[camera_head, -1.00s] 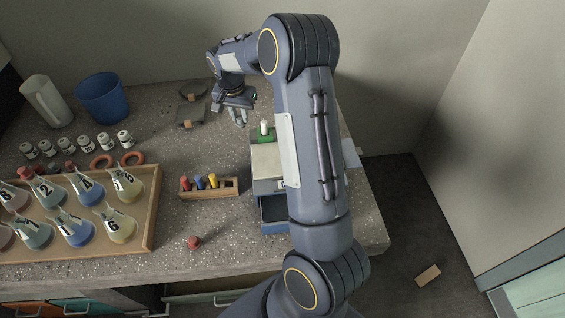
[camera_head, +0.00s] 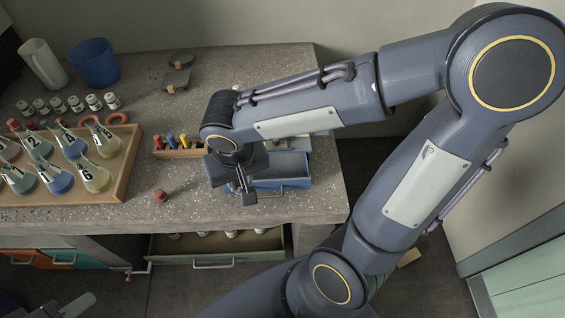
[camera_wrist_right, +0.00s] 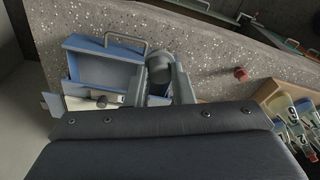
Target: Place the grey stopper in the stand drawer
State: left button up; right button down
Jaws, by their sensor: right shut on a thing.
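My right gripper (camera_head: 243,196) points down at the front left of the drawer in the head view. In the wrist view its fingers (camera_wrist_right: 160,90) are shut on the dark grey stopper (camera_wrist_right: 160,68), held beside the drawer's edge. The stopper is hardly visible in the head view. The blue stand drawer (camera_head: 288,167) is pulled out; its inside (camera_wrist_right: 103,69) looks empty in the wrist view. The stand (camera_wrist_right: 78,103) is mostly hidden behind my right arm in the head view. A grey part at the bottom left may be my left gripper (camera_head: 76,305), cut off.
A wooden rack (camera_head: 180,153) with coloured stoppers stands left of the drawer. A red stopper (camera_head: 160,196) lies on the bench (camera_head: 120,218). A wooden tray (camera_head: 128,165) of flasks is at the left. A bench drawer (camera_head: 215,247) below is open.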

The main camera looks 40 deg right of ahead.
jog(key=shift+s+d+f, duration=0.1)
jog(key=shift+s+d, duration=0.1)
jog(key=shift+s, duration=0.1)
jog(key=w+d+f, duration=0.1)
jog(key=w+d, duration=0.1)
jog(key=w+d+f, duration=0.1)
jog(key=d+f, duration=0.1)
jog(key=d, duration=0.1)
jog(key=w+d+f+p, duration=0.1)
jog(key=w+d, duration=0.1)
jog(key=shift+w+d+f, duration=0.15)
jog(key=shift+w+f, duration=0.1)
jog(key=shift+w, duration=0.05)
jog(key=d+f, duration=0.1)
jog(key=w+f, duration=0.1)
jog(key=f, duration=0.1)
jog(key=w+d+f, duration=0.1)
jog(key=shift+w+d+f, duration=0.1)
jog(key=shift+d+f, duration=0.05)
jog(key=shift+d, duration=0.15)
jog(key=shift+w+d+f, duration=0.1)
jog(key=shift+f, duration=0.15)
jog(key=shift+w+d+f+b, duration=0.1)
jog(key=shift+f+b, duration=0.15)
jog(key=shift+f, duration=0.65)
jog(key=shift+w+d+f+b, duration=0.1)
jog(key=shift+f+b, duration=0.15)
jog(key=shift+f, duration=0.65)
